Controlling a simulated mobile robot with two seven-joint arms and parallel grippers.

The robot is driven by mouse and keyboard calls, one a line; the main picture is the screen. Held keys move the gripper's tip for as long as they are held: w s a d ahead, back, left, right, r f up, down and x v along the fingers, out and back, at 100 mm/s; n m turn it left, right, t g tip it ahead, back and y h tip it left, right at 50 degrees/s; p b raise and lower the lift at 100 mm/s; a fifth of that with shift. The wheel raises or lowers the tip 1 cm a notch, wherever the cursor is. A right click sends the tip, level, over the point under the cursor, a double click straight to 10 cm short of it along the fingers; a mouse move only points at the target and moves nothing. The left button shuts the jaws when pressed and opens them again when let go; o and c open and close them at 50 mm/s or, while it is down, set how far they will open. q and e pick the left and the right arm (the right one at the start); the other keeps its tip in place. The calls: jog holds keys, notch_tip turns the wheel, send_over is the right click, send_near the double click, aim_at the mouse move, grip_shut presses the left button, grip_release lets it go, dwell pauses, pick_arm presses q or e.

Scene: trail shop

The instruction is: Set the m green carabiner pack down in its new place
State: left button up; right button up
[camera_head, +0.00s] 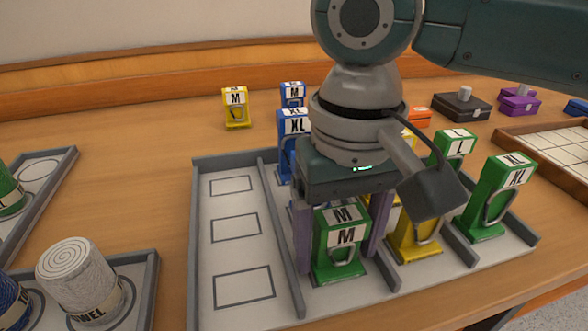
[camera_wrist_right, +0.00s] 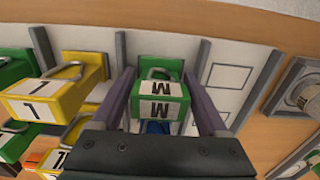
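The M green carabiner pack (camera_head: 340,252) stands upright in the front end of a lane of the grey divided tray (camera_head: 193,255). Its base appears to rest on the tray floor. My left gripper is not in view.
A yellow pack (camera_head: 416,243) and a green XL pack (camera_head: 488,200) stand to the right. A blue XL pack (camera_head: 290,150) stands behind. The tray's left lane, with outlined rectangles (camera_head: 243,287), is empty. A yellow M pack (camera_head: 236,107) stands behind the tray. Rolled towel (camera_head: 78,278) at left.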

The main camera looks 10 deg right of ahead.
notch_tip(320, 180, up, 12)
jog(key=p, duration=0.3)
jog(key=shift+r, duration=0.15)
